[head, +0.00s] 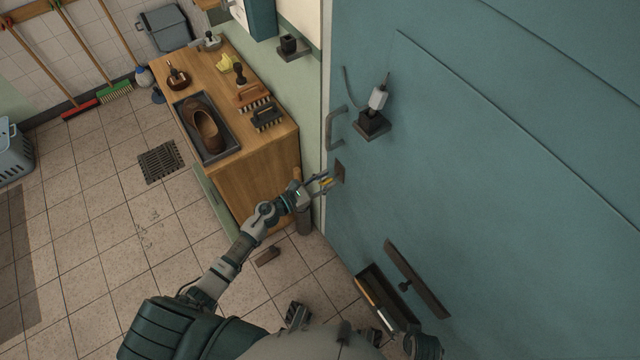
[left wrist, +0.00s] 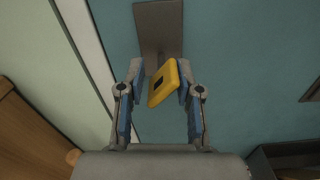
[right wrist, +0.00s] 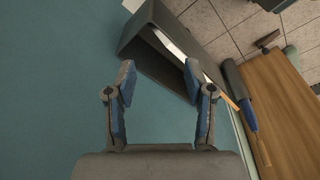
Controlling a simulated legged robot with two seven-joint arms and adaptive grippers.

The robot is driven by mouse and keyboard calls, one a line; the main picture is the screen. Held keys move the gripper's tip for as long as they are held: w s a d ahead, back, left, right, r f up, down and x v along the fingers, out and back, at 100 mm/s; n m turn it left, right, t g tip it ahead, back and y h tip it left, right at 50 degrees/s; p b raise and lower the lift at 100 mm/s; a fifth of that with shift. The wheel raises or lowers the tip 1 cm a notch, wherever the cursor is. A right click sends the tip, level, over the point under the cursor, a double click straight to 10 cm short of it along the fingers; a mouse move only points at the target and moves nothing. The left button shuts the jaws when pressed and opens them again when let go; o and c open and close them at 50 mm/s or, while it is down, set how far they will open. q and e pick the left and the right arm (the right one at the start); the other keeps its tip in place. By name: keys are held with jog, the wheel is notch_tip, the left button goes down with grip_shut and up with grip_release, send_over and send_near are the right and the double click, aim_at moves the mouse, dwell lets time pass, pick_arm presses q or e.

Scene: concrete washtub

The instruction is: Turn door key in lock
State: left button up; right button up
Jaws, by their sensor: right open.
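The key has a yellow head (left wrist: 163,84) with a dark square mark. It sits in front of a grey-brown lock plate (left wrist: 158,25) on the teal door (head: 480,170) and looks tilted in the left wrist view. In the head view the plate (head: 339,173) is below the door handle (head: 333,128). My left gripper (left wrist: 160,80) has its fingers either side of the key head, partly closed. The right finger seems to touch it; a small gap may show at the left. My right gripper (right wrist: 158,85) is open and empty near the door.
A dark open box (right wrist: 160,45) is on the door beyond my right gripper; it also shows at the bottom of the head view (head: 372,288). A bar (head: 415,278) and a bracket (head: 372,125) are on the door. A wooden counter (head: 265,165) stands left of it.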

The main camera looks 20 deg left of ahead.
pick_arm(q)
jog(key=n, duration=0.4)
jog(key=shift+a+r, duration=0.25)
jog(key=n, duration=0.5)
jog(key=shift+w, duration=0.15)
jog(key=v, duration=0.7)
